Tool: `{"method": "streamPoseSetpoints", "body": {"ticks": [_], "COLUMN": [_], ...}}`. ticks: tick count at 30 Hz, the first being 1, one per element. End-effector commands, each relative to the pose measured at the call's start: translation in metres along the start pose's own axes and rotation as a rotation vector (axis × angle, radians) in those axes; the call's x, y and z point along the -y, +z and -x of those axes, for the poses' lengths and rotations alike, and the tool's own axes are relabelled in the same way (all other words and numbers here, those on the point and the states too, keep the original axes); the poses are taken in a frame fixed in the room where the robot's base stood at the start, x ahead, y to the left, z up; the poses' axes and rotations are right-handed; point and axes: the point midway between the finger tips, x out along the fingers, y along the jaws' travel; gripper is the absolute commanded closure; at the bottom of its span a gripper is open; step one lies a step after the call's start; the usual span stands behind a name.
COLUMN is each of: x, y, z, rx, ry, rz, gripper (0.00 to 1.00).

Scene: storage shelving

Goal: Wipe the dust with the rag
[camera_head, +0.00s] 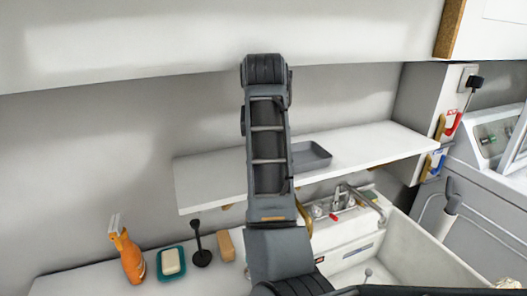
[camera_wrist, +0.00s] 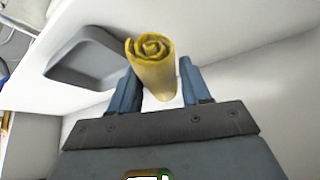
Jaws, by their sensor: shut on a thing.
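A yellow rag (camera_wrist: 154,72), rolled into a spiral, stands out between the two blue fingers of my gripper (camera_wrist: 160,88) in the wrist view. My gripper is shut on the rag and holds it above the white shelf (camera_wrist: 25,120). In the head view my arm hides the gripper and the rag. The shelf (camera_head: 205,180) runs across the head view, with my arm in front of its middle. I cannot make out any dust on the parts of the shelf that show.
A grey tray (camera_wrist: 80,62) sits on the shelf beside the rag; it also shows in the head view (camera_head: 325,153). Below are an orange spray bottle (camera_head: 130,262), a soap dish (camera_head: 171,276) and a sink (camera_head: 405,245). The shelf right of the tray looks clear.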

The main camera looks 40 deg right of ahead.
Motion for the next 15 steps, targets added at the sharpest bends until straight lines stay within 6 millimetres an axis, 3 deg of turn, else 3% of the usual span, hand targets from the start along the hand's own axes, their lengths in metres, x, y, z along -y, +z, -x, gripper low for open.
{"method": "streamPoseSetpoints", "body": {"ticks": [6,15], "x": [0.0004,0.0004], "y": [-0.0075,-0.0081], "z": [0.0131,0.0143], "rx": [-0.001,0.000], "ry": [0.000,0.000], "rz": [0.001,0.001], "gripper": [0.77,0.77]}}
